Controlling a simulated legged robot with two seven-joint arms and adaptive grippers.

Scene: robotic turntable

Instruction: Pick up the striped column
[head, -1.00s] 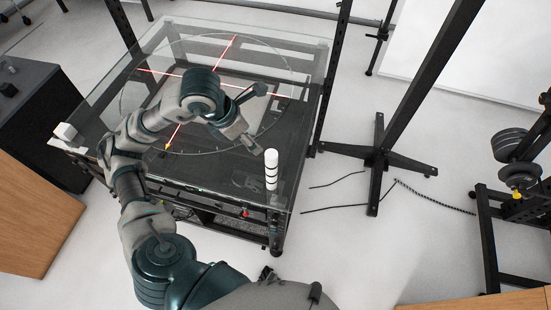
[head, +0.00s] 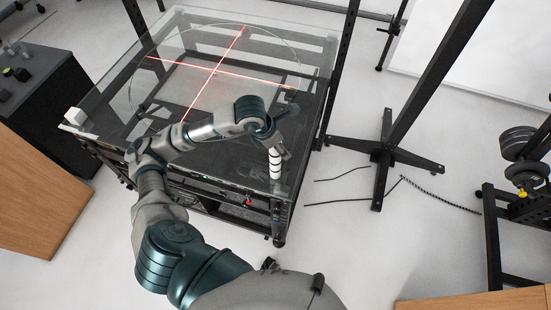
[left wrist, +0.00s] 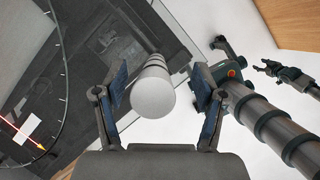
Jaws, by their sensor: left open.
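The striped column (head: 275,165) is white with dark bands and stands upright near the front right corner of the glass-topped turntable. My left gripper (head: 276,144) is at the column's upper part in the head view, partly covering its top. In the left wrist view the column (left wrist: 153,92) shows its round white end between the two open fingers of the left gripper (left wrist: 160,95). A gap shows on the right side, and the left finger is very close to the column; I cannot tell whether it touches. My right gripper (left wrist: 270,68) appears small at the upper right of the left wrist view.
The glass turntable top (head: 215,45) carries crossed red lines. A small white block (head: 75,116) sits at its left corner. A black stand (head: 383,155) with splayed feet stands on the floor to the right. A dark cabinet (head: 45,95) is at the left.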

